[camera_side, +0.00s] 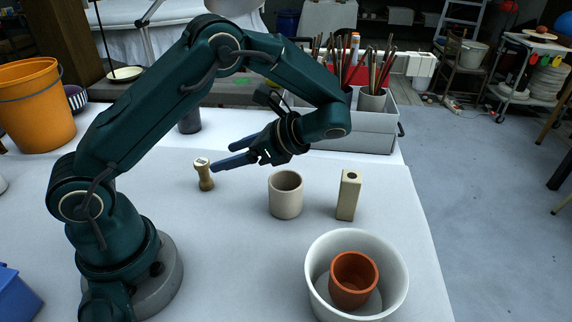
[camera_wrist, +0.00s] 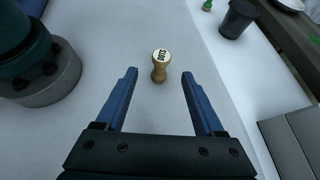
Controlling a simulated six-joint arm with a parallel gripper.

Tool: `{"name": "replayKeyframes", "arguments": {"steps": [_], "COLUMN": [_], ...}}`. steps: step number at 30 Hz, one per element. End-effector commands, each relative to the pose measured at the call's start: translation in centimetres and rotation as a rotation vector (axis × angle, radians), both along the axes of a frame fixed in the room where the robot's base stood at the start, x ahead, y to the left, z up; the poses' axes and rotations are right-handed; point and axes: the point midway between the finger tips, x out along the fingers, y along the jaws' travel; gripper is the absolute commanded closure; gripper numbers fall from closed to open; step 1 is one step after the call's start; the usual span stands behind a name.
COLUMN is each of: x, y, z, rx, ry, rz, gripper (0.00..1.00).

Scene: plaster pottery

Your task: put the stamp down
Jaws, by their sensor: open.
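The stamp (camera_side: 205,175) is a small wooden piece with a narrow waist and a pale marked top face. It stands upright on the white table in the side view. In the wrist view the stamp (camera_wrist: 160,66) stands just beyond the fingertips, centred between them, its marked face showing. My gripper (camera_side: 222,154) is open and empty in the side view, its blue fingers pointing left, with the tips close to the stamp's right side. The wrist view shows the two fingers of my gripper (camera_wrist: 159,73) spread wide with nothing between them.
A beige cup (camera_side: 286,196) and a tan block with a hole (camera_side: 348,196) stand right of the stamp. A white bowl (camera_side: 318,277) holds a terracotta pot (camera_side: 353,281) in front. A grey toolbox (camera_side: 375,130) stands behind. A dark cup (camera_wrist: 238,18) stands beyond the stamp.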

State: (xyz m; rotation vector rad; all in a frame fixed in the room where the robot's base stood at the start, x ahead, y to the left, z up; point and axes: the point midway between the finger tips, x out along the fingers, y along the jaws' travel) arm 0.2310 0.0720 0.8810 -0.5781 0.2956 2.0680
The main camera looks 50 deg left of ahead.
Motion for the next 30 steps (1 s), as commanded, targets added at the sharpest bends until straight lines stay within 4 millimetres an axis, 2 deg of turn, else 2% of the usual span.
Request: {"name": "replayKeyframes", "arguments": {"steps": [5, 15, 24, 30], "x": [-1.0, -4.1, -6.4, -7.1], "y": [-1.0, -5.0, -8.9, -10.6], "z": [1.9, 5.1, 6.9, 7.5], "rx": [-0.102, -0.364, -0.599, -0.723], "ry": [-0.195, -0.686, -1.104, -1.301], "rz": [0.074, 0.313, 0.574, 0.723], "gripper": [0.30, 0.30, 0.30, 0.30]}}
